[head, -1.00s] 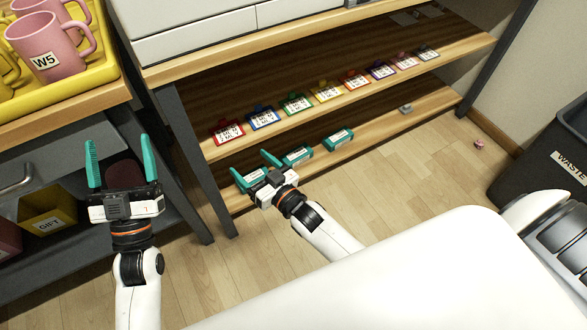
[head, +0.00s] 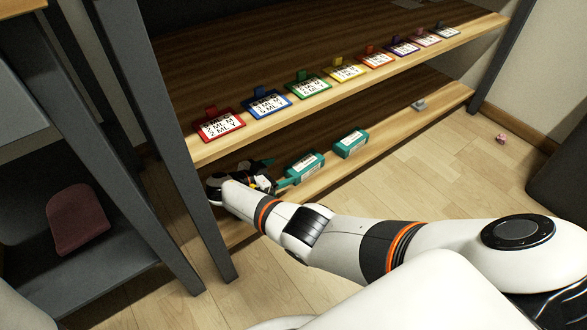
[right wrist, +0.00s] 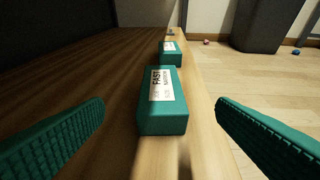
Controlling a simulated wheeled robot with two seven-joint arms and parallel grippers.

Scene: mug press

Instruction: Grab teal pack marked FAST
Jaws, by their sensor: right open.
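A teal pack marked FAST (right wrist: 162,100) lies on the lower wooden shelf, near its front edge, in the right wrist view. It appears to be the nearer of two teal packs in the head view (head: 305,167). My right gripper (head: 278,173) is open and empty, low over the shelf just left of this pack. In the right wrist view its teal fingers (right wrist: 160,135) stand wide apart, one on each side of the pack's line, not touching it. My left gripper is out of view.
Another teal pack (head: 351,143) lies farther along the lower shelf, then a small grey piece (head: 418,104). The upper shelf edge (head: 330,97), with several coloured label tags, overhangs. A dark shelf post (head: 180,130) stands left of my gripper.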

